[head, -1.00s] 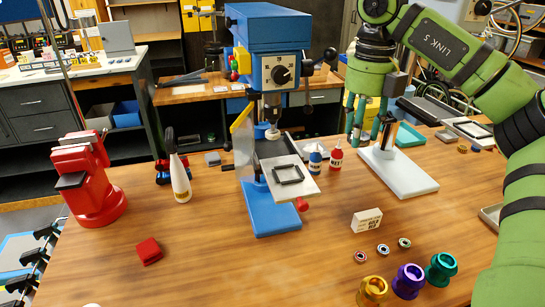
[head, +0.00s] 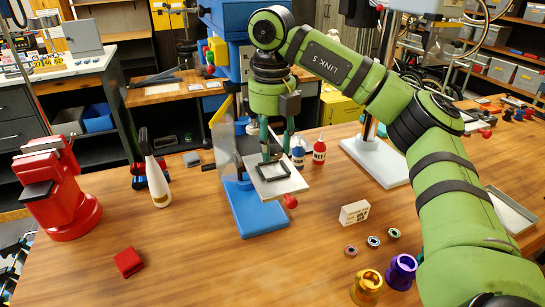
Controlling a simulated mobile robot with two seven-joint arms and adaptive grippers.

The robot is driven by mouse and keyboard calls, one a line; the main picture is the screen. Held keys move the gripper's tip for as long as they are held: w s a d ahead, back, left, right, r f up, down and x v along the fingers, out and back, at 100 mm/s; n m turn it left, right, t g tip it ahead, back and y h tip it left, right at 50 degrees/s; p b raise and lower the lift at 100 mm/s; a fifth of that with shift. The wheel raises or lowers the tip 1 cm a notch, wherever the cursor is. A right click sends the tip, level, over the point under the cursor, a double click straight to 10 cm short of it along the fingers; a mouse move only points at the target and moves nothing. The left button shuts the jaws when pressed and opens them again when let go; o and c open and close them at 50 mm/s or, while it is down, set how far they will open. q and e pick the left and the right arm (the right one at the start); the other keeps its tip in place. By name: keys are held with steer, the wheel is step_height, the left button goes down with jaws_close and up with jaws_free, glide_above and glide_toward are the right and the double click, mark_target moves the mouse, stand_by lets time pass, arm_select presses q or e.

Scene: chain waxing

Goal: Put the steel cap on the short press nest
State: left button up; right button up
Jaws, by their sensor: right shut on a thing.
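The blue press (head: 250,212) stands in the middle of the bench with a light grey plate (head: 292,186) on it. A black square frame (head: 273,174), which looks like the short press nest, lies on this plate. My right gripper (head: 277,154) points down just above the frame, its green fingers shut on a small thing. That thing, taken as the steel cap, is too small and covered to make out; I cannot tell whether it touches the frame. My left gripper is not in view.
A clear guard (head: 222,137) stands left of the plate. Blue (head: 298,156) and red (head: 319,152) bottles stand behind it. A white box (head: 354,212), small rings and coloured cups (head: 368,287) are to the right. The front left bench is mostly clear.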

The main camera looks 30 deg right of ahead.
mark_target(273, 149)
step_height(273, 149, down, 3)
steer(key=shift+s+d+f+p, duration=0.1)
steer(key=shift+f+p, duration=0.05)
steer(key=shift+p, duration=0.65)
steer(key=shift+f, duration=0.2)
steer(key=shift+f+b, duration=0.2)
steer(key=shift+b, duration=0.1)
steer(key=o, duration=1.2)
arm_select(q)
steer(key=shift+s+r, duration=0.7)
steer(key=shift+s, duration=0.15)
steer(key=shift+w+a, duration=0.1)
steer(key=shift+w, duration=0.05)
arm_select(e)
steer(key=shift+r, duration=0.1)
